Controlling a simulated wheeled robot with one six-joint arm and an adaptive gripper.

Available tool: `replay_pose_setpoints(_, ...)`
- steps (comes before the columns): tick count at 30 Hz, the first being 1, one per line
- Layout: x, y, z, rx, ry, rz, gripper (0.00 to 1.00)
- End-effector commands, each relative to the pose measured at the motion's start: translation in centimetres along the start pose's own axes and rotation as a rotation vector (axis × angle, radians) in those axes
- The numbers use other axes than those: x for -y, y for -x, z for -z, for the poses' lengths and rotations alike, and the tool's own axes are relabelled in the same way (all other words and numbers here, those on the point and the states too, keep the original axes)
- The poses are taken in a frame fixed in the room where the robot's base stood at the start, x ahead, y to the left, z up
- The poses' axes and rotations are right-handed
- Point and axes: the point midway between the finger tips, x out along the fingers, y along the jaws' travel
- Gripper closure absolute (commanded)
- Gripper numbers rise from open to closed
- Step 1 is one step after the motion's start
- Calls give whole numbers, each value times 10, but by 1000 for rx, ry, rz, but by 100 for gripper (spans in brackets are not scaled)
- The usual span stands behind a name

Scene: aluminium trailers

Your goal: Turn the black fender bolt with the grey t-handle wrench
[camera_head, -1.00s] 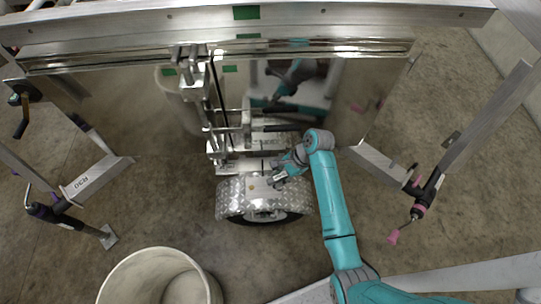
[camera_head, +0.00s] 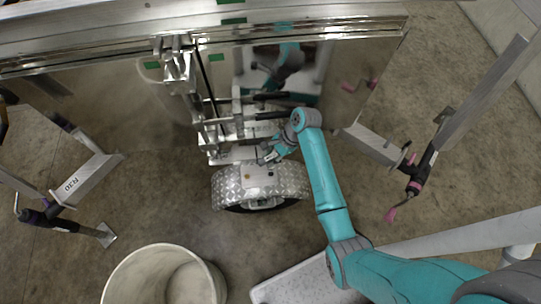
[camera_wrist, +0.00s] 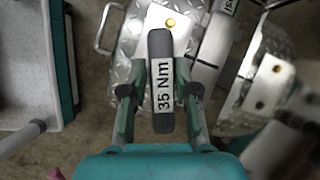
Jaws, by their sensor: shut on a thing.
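The grey t-handle wrench (camera_wrist: 160,48) shows in the wrist view as a dark grey bar with a white "35 Nm" label. My gripper (camera_wrist: 163,88) is shut on this bar, one finger on each side. In the head view my gripper (camera_head: 267,156) is at the upper edge of the diamond-plate fender (camera_head: 288,180). The fender plate also shows beneath the wrench in the wrist view (camera_wrist: 130,62). A gold-coloured bolt (camera_wrist: 171,22) sits just beyond the bar. I cannot make out the black bolt or whether the wrench's lower end is on it.
The shiny trailer side (camera_head: 345,75) stands close behind, with metal brackets (camera_head: 178,70) to the left. A round bin (camera_head: 120,282) stands at the lower left. Stabilizer legs (camera_head: 85,178) (camera_head: 425,165) flank the wheel. Concrete floor is open around them.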

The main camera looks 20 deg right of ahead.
Motion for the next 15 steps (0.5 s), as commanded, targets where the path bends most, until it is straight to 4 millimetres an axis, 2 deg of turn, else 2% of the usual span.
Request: replay_pose_setpoints(15, -3, -23, 13, 0, 0, 0, 100)
